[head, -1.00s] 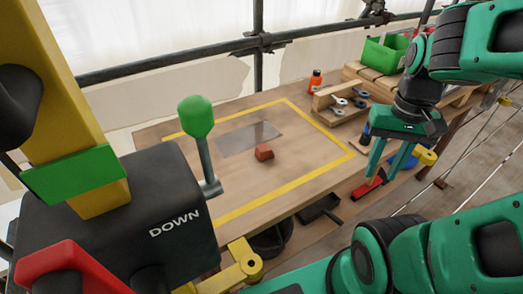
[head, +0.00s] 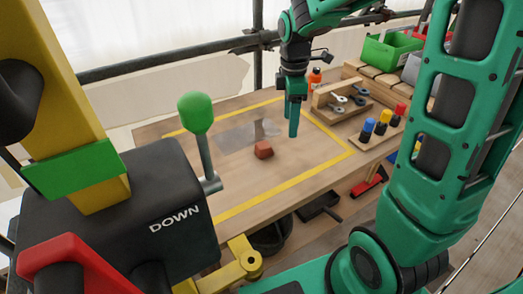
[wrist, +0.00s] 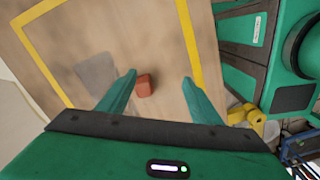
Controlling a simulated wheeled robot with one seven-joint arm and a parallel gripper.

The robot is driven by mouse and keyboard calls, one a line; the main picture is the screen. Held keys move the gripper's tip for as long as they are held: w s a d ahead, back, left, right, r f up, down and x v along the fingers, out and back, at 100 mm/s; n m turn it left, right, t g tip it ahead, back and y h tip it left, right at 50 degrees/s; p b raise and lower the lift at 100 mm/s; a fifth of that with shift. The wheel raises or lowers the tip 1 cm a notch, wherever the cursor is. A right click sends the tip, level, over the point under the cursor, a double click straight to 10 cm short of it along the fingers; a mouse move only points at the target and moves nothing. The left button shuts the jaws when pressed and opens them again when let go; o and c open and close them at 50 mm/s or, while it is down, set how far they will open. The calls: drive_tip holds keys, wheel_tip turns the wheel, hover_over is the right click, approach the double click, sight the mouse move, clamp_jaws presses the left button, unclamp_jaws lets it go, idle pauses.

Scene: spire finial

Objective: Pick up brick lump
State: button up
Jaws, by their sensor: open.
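The brick lump (head: 263,150) is a small reddish-brown block. It lies on the wooden table (head: 240,185) inside a yellow taped outline, beside a grey translucent sheet (head: 237,138). My gripper (head: 292,122) hangs above the table, behind and to the right of the lump in the head view. In the wrist view the lump (wrist: 144,86) shows between the two green fingers of my open gripper (wrist: 159,82), nearer the left finger. The fingers do not touch it.
A wooden tool rack (head: 340,105) and an orange bottle (head: 315,77) stand at the table's right. Capped markers (head: 383,122) stand in a holder there. A black control box (head: 120,205) with a green-knobbed lever (head: 196,115) is at left front.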

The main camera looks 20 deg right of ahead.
sight(264, 145)
drive_tip(key=w+a+f+n, duration=0.1)
drive_tip(key=a+f, duration=0.1)
drive_tip(key=w+a+f+n, duration=0.2)
drive_tip(key=f, duration=0.1)
drive_tip(key=w+a+f+n, duration=0.2)
drive_tip(key=f, duration=0.1)
drive_tip(key=shift+f, duration=0.2)
drive_tip(key=shift+w+f, duration=0.2)
drive_tip(key=shift+f, duration=2.4)
drive_tip(key=shift+c, duration=0.7)
drive_tip(key=c, duration=1.1)
drive_tip(key=shift+c, duration=0.2)
drive_tip(key=shift+r, duration=0.1)
